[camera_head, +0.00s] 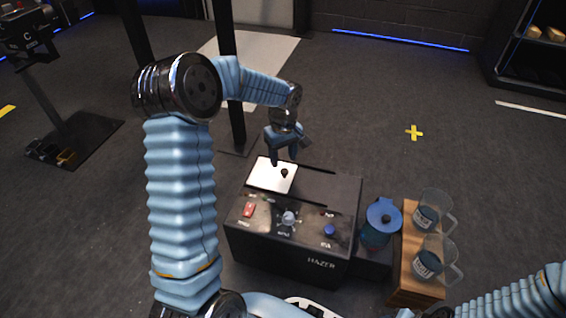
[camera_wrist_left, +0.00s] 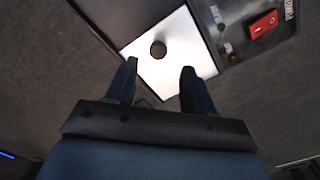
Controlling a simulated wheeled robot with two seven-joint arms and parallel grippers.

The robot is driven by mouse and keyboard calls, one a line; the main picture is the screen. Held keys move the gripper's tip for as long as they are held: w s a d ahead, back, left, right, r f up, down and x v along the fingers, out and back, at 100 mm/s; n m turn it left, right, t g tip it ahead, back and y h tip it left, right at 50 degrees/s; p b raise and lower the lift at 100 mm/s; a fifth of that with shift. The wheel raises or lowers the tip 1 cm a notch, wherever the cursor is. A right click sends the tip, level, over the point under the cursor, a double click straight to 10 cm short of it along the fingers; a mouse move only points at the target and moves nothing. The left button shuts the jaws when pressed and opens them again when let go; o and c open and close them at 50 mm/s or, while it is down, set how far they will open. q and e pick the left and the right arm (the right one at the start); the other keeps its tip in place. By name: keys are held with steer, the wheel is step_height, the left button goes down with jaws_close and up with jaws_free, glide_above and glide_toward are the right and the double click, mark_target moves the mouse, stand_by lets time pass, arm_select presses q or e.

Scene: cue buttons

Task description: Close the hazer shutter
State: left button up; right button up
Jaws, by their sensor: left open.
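The black hazer (camera_head: 290,245) stands on the floor in front of me. Its shutter is a light metal plate (camera_head: 268,180) with a dark round knob (camera_head: 284,173), at the left of the hazer's top. Dark rails run to the right of the plate over a dark area. My left gripper (camera_head: 283,160) is open just above the plate's far edge, near the knob. In the left wrist view, the fingers (camera_wrist_left: 158,85) stand apart at the plate's near part, with the knob (camera_wrist_left: 158,49) beyond them, not between them. My right gripper is not seen; only part of that arm shows at lower right.
The hazer panel has a red switch (camera_head: 249,210), a central dial (camera_head: 289,218) and a blue button (camera_head: 329,230). A blue-lidded jug (camera_head: 380,222) stands at right, beside a wooden stand (camera_head: 409,262) with two clear cups (camera_head: 428,262). A dark post rises behind the hazer.

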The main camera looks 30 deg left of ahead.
mark_target(283, 170)
arm_select(q)
step_height(283, 170, up, 9)
steer(key=p, duration=0.1)
steer(key=shift+p, duration=0.3)
